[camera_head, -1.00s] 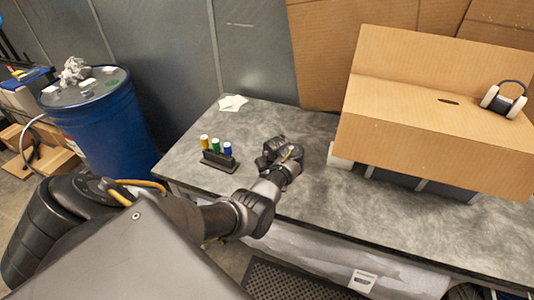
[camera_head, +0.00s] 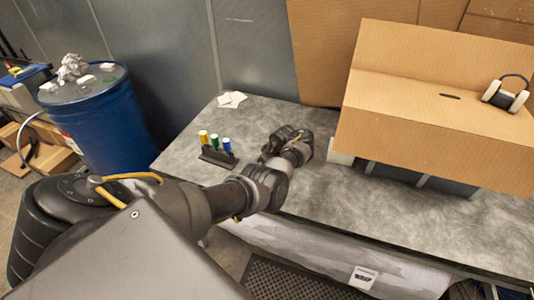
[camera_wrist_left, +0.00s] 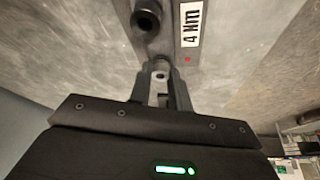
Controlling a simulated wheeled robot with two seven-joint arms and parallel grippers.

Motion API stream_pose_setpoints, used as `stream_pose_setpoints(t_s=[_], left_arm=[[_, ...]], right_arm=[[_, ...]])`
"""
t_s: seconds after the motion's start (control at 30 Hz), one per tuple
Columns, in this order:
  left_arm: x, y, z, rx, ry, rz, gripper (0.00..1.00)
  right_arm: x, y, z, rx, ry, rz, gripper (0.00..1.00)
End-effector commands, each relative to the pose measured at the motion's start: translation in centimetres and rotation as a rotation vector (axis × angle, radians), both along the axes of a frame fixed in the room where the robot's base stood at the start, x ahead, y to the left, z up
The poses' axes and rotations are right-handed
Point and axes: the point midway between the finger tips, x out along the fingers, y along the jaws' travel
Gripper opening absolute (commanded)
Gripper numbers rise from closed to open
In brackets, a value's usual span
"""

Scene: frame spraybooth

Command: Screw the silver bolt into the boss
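In the left wrist view my left gripper (camera_wrist_left: 161,88) points at a grey metal plate (camera_wrist_left: 170,45). Its two dark fingers close around a small silver piece with a dark hole in its end, which looks like the silver bolt (camera_wrist_left: 160,74). Whether its lower end sits in a hole is hidden. A black round boss (camera_wrist_left: 146,17) with a dark opening stands on the plate just beyond the fingertips, apart from them. In the head view my left gripper (camera_head: 275,150) is low over the table beside the cardboard box; bolt and boss are hidden there. My right gripper is not in view.
A "4 Nm" label (camera_wrist_left: 191,25) and a red dot (camera_wrist_left: 187,60) are on the plate. A rack (camera_head: 218,157) with yellow, green and blue-capped bottles stands left of my gripper. The cardboard box (camera_head: 430,130) bounds the right. The grey table (camera_head: 320,195) is clear in front.

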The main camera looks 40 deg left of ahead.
Motion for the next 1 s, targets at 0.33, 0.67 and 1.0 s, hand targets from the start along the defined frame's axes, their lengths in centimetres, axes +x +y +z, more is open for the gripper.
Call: stream_pose_setpoints(t_s=[0.33, 0.67, 1.0], left_arm=[[-0.2, -0.1, -0.1, 0.000, -0.002, -0.268, 0.01], [-0.1, -0.1, 0.0, -0.002, 0.000, -0.405, 0.01], [-0.4, 0.1, -0.1, 0.001, -0.001, -0.677, 0.01]], right_arm=[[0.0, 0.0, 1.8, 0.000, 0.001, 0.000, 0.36], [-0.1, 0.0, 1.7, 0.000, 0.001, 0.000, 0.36], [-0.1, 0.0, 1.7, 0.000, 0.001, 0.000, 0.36]])
